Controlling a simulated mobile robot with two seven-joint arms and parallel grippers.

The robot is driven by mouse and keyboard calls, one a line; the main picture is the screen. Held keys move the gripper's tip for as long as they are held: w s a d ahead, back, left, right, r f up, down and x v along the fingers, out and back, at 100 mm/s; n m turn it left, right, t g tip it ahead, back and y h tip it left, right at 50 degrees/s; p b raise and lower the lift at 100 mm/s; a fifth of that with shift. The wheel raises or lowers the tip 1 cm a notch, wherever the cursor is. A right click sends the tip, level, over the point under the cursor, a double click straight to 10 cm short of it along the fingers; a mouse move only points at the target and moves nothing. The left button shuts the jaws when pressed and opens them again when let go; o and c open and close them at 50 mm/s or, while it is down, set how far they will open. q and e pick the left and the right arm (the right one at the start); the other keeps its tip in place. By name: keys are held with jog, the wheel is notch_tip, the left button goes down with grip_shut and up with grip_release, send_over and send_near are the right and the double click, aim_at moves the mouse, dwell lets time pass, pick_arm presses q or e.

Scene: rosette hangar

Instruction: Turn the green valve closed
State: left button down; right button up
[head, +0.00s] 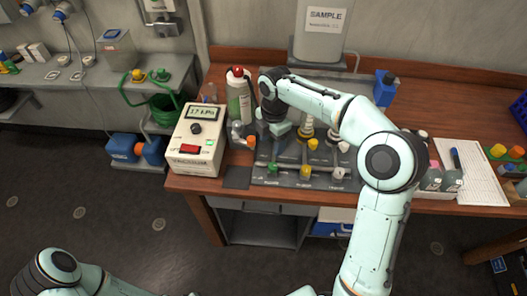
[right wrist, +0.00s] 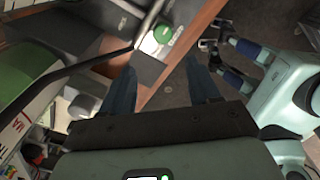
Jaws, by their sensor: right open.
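The green valve knob (head: 272,168) is at the left end of the valve panel (head: 315,182) on the bench. It also shows in the right wrist view (right wrist: 162,35), beyond the fingertips and apart from them. My right gripper (right wrist: 160,85) is open, with nothing between its fingers. In the head view my right arm reaches over the panel, its hand just above and behind the green knob; its fingers are hard to make out there. My left arm (head: 62,268) shows at the lower left of the head view.
A yellow knob (head: 306,171) and a white knob (head: 338,173) sit to the right on the panel. A cream gauge box (head: 196,140) stands left of it, with a green-labelled bottle (head: 238,95) behind. The floor before the bench is clear.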

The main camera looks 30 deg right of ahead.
aim_at(273, 165)
jog(key=shift+n, duration=0.3)
jog(key=f, duration=0.3)
jog(key=f+b, duration=0.1)
jog(key=f, duration=0.6)
jog(key=shift+s+d+f+b, duration=0.3)
jog(key=shift+s, duration=0.05)
jog(key=shift+f, duration=0.55)
pick_arm(q)
jog(key=shift+s+f, duration=1.15)
pick_arm(e)
jog(key=shift+w, duration=0.1)
jog(key=c, duration=1)
